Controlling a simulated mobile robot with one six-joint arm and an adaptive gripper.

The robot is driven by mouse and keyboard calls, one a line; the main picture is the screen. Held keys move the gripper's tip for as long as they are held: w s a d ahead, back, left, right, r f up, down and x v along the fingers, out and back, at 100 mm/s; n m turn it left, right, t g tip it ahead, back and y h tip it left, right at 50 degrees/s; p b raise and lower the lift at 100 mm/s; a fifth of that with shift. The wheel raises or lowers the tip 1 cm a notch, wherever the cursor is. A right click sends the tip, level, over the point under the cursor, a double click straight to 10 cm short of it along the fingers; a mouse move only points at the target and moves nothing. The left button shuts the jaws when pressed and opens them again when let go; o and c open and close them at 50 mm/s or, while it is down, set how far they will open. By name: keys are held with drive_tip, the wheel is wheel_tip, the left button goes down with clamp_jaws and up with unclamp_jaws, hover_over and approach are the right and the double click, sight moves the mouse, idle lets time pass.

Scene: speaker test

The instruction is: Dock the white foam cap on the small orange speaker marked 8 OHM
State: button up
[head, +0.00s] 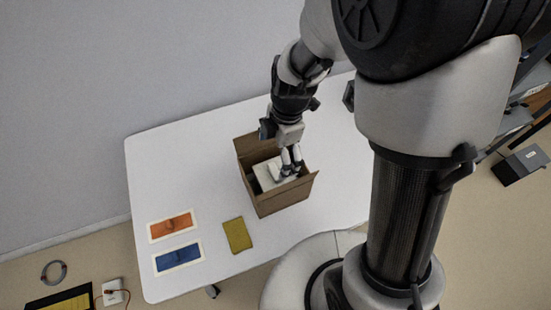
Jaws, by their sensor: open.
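My gripper (289,172) reaches down into an open cardboard box (285,203) on the white table. Its fingers are open, at the right side of a white block-like piece (264,178) inside the box. This piece may be the white foam cap, but its shape is partly hidden by the fingers and the box walls. I cannot tell whether the fingers touch it. No speaker marked 8 OHM can be made out; a dark shape shows beside the white piece in the box, too small to identify.
An orange panel (160,230) and a blue panel (166,261), both white-bordered, lie at the table's left. An olive-yellow pad (237,235) lies between them and the box. The white table (190,165) is bare behind these. A grey wall (110,90) stands behind the table.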

drive_tip(key=s+d+r+m+t, duration=0.1)
drive_tip(key=s+d+r+m, duration=0.2)
drive_tip(key=r+m, duration=0.35)
drive_tip(key=s+d+r+m+t, duration=0.2)
drive_tip(key=r+m, duration=0.2)
drive_tip(key=r, duration=0.6)
drive_tip(key=s+d+r+m+t+h, duration=0.1)
drive_tip(key=s+d+r+m+t, duration=0.1)
drive_tip(key=s+d+r+m, duration=0.3)
drive_tip(key=s+m+p, duration=0.1)
drive_tip(key=s+m, duration=0.3)
drive_tip(key=m, duration=0.2)
drive_tip(key=shift+r, duration=0.2)
